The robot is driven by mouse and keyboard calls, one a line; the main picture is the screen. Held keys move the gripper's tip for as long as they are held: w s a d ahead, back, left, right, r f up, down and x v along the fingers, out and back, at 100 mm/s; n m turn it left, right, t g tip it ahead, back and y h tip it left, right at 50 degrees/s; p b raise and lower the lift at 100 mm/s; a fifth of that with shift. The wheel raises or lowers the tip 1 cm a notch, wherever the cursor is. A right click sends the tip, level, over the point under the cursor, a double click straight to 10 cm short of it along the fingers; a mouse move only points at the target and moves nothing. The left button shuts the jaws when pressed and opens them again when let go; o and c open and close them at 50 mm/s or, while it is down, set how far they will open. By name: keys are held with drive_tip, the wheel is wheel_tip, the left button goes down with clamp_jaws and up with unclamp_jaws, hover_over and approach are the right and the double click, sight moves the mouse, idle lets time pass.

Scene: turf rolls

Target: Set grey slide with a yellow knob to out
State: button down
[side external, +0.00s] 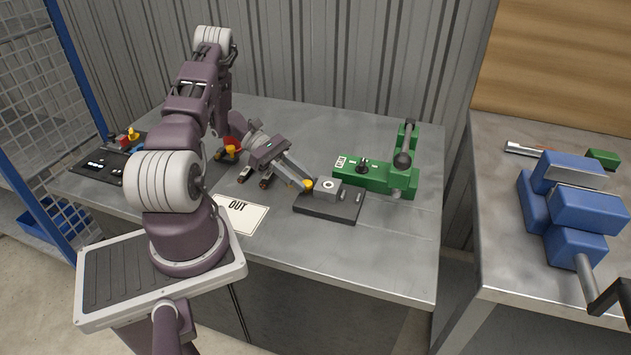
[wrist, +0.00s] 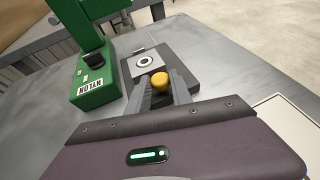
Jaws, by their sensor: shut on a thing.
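The grey slide block (side external: 328,188) with a ring mark on top sits on a dark base plate (side external: 340,210). Its yellow knob (side external: 308,185) sticks out on the left side of the block. My gripper (side external: 302,182) reaches in from the left and is shut on the yellow knob. In the wrist view the knob (wrist: 159,80) sits between my two fingers, in front of the slide block (wrist: 146,61) with its ring. The fingers partly hide the base. A white card marked OUT (side external: 238,210) lies on the bench left of the base plate.
A green device (side external: 372,177) stands close behind and right of the base plate; its side label reads NYLON in the wrist view (wrist: 91,86). A black panel (side external: 97,167) is at the bench's left. Blue blocks (side external: 575,210) are on the right bench. The front right bench is clear.

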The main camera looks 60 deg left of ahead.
drive_tip(key=shift+s+a, duration=0.3)
drive_tip(key=shift+a, duration=0.05)
drive_tip(key=c, duration=1.1)
unclamp_jaws()
drive_tip(key=shift+c, duration=0.2)
drive_tip(key=v, duration=0.7)
